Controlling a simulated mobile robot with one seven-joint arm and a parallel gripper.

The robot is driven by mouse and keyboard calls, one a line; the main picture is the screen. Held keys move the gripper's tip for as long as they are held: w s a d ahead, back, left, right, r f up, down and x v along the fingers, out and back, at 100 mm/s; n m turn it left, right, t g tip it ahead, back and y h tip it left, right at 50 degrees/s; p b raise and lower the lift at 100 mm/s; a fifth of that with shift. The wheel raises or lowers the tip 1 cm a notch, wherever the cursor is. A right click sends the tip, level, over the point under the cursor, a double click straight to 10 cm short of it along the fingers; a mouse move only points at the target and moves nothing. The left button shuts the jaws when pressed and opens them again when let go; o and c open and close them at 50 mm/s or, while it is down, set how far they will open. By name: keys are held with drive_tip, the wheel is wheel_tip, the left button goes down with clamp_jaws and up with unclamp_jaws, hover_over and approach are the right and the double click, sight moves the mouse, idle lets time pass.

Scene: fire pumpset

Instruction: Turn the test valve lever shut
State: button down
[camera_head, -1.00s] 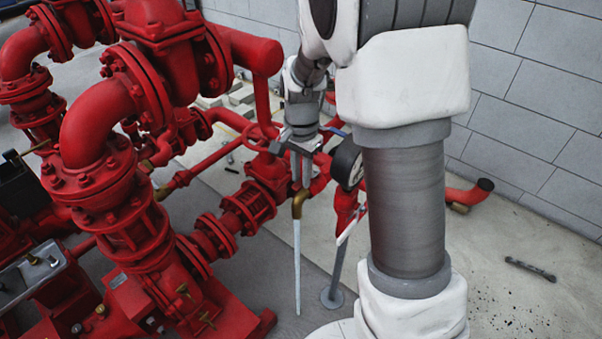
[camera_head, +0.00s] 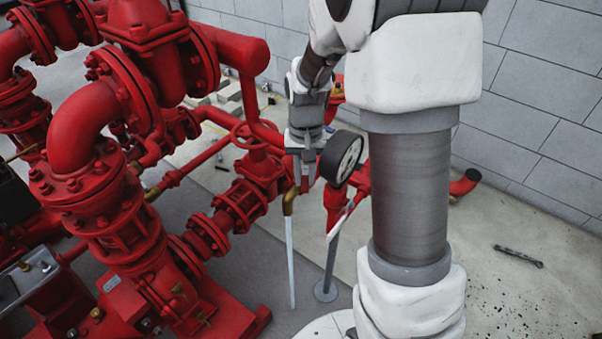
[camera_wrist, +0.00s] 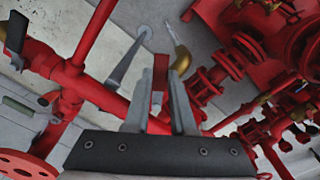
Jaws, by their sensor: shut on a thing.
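My gripper (camera_head: 304,178) points down among the red pipes, just right of a brass elbow (camera_head: 288,203) with a pale thin pipe (camera_head: 291,262) hanging from it. In the wrist view my gripper (camera_wrist: 160,78) has its two grey fingers on either side of a narrow red piece (camera_wrist: 158,98), which looks like the test valve lever. The fingers are shut on it. The brass elbow also shows in the wrist view (camera_wrist: 181,61), just beyond the right fingertip.
A round pressure gauge (camera_head: 342,157) stands close right of my gripper. A red handwheel (camera_head: 255,134) is close on the left. Large red flanged pipes (camera_head: 85,125) fill the left side. The floor at right is open, with a wrench (camera_head: 518,256) on it.

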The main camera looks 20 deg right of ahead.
sight(306, 182)
drive_tip(key=shift+d+r+n, duration=0.1)
drive_tip(key=shift+d+n, duration=0.05)
drive_tip(key=shift+n, duration=0.15)
drive_tip(key=c, duration=0.7)
unclamp_jaws()
drive_tip(key=shift+c, duration=0.2)
wheel_tip(306, 182, up, 17)
drive_tip(key=p, duration=0.3)
drive_tip(key=shift+r+p, duration=0.2)
drive_tip(key=shift+p, duration=0.15)
